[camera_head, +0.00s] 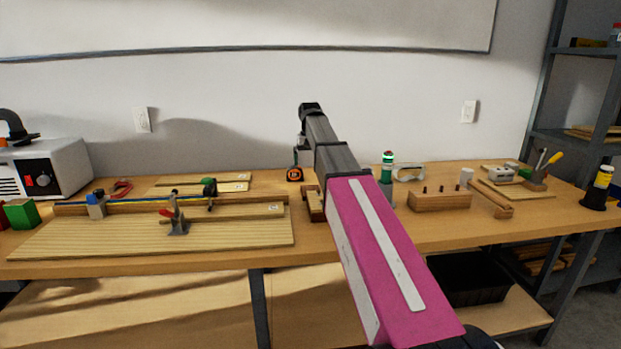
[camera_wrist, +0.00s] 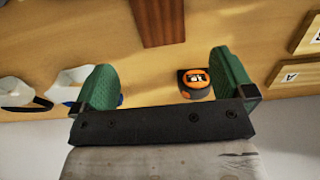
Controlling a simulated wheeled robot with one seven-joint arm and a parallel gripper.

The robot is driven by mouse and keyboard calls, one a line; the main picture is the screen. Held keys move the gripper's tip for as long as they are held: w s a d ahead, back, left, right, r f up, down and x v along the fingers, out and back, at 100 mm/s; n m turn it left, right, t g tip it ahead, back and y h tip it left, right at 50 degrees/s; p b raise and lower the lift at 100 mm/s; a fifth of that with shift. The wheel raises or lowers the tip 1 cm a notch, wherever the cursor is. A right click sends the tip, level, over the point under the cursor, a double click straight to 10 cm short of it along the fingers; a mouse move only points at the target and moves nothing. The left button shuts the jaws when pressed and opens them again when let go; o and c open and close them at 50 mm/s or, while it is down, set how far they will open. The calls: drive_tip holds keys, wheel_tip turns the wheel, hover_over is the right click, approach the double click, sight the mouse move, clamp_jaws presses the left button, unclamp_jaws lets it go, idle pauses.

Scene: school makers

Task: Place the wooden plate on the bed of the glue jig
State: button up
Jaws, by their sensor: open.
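Two light wooden plates with white labels lie at the back left of the bench, a rear one (camera_head: 205,179) and a front one (camera_head: 225,188). In the wrist view a labelled plate marked A (camera_wrist: 292,74) is at the right edge. The long slatted board (camera_head: 130,240) with a rear fence and a red-handled clamp (camera_head: 175,215) looks like the glue jig. Another labelled light strip (camera_head: 250,212) lies on it by the fence. My gripper (camera_wrist: 168,85) is open and empty above the bench, to the right of the plates.
A tape measure (camera_head: 295,174) lies below my gripper, beside a dark wooden block (camera_wrist: 157,20). A white machine (camera_head: 50,170) stands at far left. The wall is close behind.

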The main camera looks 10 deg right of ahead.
sight(311, 188)
drive_tip(key=shift+t, duration=0.4)
drive_tip(key=f, duration=0.7)
drive_tip(key=s+f, duration=0.1)
drive_tip(key=f, duration=0.3)
drive_tip(key=shift+f, duration=0.35)
drive_tip(key=c, duration=0.9)
drive_tip(key=shift+r, duration=0.1)
drive_tip(key=shift+c, duration=0.2)
